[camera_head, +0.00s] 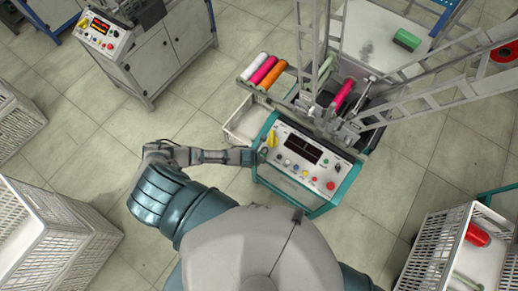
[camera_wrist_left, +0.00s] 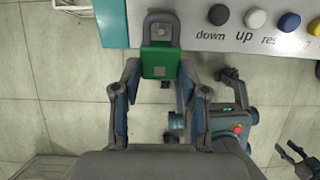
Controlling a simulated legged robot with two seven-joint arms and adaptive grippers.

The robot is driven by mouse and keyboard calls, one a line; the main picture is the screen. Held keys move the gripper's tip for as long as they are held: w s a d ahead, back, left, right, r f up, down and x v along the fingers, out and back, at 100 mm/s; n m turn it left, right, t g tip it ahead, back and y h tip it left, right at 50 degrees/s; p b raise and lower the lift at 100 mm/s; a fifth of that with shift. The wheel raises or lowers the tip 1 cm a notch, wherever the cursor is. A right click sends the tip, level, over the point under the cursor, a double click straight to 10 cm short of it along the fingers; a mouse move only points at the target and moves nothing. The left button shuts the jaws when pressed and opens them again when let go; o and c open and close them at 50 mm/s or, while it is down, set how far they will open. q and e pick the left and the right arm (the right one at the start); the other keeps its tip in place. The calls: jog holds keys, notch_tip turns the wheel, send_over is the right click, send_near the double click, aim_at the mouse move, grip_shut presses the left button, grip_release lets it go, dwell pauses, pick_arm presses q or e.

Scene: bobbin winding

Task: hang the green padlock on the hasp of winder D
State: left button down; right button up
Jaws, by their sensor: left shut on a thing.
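The green padlock (camera_wrist_left: 159,62) with its grey shackle shows in the left wrist view, shackle pointing towards the control panel. My left gripper (camera_wrist_left: 160,78) is shut on its body, one finger at each side. In the head view my left gripper (camera_head: 256,157) is at the left edge of the teal-framed winder (camera_head: 300,165), and the padlock cannot be made out there. A yellow part (camera_head: 272,138) sits at the panel's upper left. I cannot make out a hasp or the winder's letter. Dark gripper-like parts (camera_wrist_left: 298,156) show at the wrist view's lower right; their jaw state is unclear.
The panel carries several coloured buttons (camera_head: 308,178) and a dark display (camera_head: 304,148). Thread spools (camera_head: 271,75) lie behind it. White crates stand at left (camera_head: 50,240) and right (camera_head: 440,250). Another winder (camera_head: 150,50) stands at upper left. The floor between is free.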

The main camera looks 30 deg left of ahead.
pick_arm(q)
jog(key=shift+f, duration=0.15)
jog(key=shift+w+f+b, duration=0.35)
jog(key=shift+f+b, duration=0.2)
jog(key=shift+f, duration=0.1)
jog(key=shift+s+f, duration=0.3)
jog(key=shift+s, duration=0.2)
dwell(0.5)
jog(key=c, duration=0.5)
grip_release()
jog(key=shift+c, duration=0.2)
jog(key=v, duration=1.2)
jog(key=shift+w, duration=0.15)
